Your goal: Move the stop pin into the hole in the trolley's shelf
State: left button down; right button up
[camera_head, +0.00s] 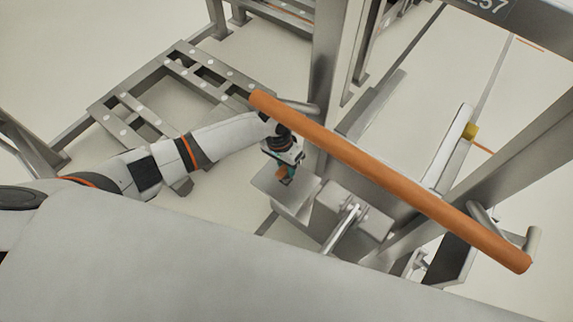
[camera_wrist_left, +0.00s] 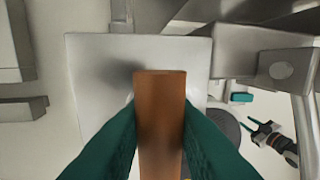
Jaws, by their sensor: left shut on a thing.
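My left gripper (camera_head: 286,174) is shut on the orange-brown stop pin (camera_head: 282,173), above the trolley's grey metal shelf (camera_head: 290,200). In the left wrist view the pin (camera_wrist_left: 160,110) stands between the two green fingers of the left gripper (camera_wrist_left: 160,140), and its far end points over the shelf plate (camera_wrist_left: 95,60). I cannot see the hole in either view. I cannot tell whether the pin touches the shelf. My right gripper (camera_wrist_left: 258,131) shows small at the right of the left wrist view, its teal fingers apart and empty.
The trolley's long orange handle bar (camera_head: 390,180) crosses close above and right of my left wrist. A grey upright post (camera_head: 328,80) stands just behind the gripper. A grey block with a metal lever (camera_head: 345,225) sits right of the shelf. A low grey frame (camera_head: 165,95) lies at the left.

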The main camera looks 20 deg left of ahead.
pick_arm(q)
jog(key=shift+f+b, duration=0.75)
jog(key=shift+f, duration=0.6)
jog(key=c, duration=1.1)
grip_release()
jog(key=shift+c, duration=0.2)
notch_tip(320, 180, up, 12)
jog(key=a+p, duration=0.2)
jog(key=shift+w, duration=0.4)
jog(key=shift+f, duration=0.15)
